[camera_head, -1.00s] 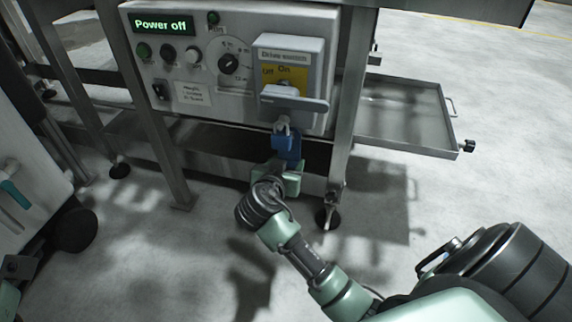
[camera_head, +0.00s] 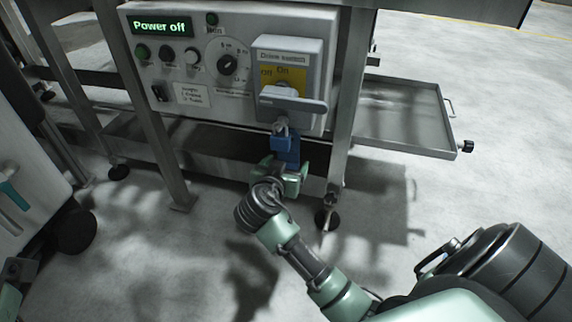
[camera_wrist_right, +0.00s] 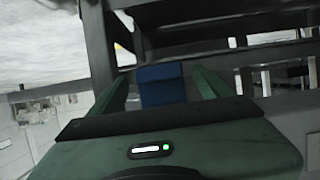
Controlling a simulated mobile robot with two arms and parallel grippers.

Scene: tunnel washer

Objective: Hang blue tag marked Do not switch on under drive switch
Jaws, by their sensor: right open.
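The drive switch (camera_head: 288,78) is a grey box with a yellow plate and a grey handle on the right of the control panel. A blue padlock-like piece (camera_head: 282,143) hangs by a shackle below the handle. The blue tag (camera_head: 293,153) hangs upright just under the switch, partly behind that piece; its writing cannot be read. My right gripper (camera_head: 286,166) is open just below the tag. In the right wrist view, the tag (camera_wrist_right: 161,86) shows between the two spread green fingers, with a gap on each side.
The control panel (camera_head: 180,75) shows "Power off" and has several knobs and buttons. A metal frame leg (camera_head: 350,110) stands close to the right of the gripper. A shallow metal tray (camera_head: 405,118) juts out at the right. The floor in front is clear.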

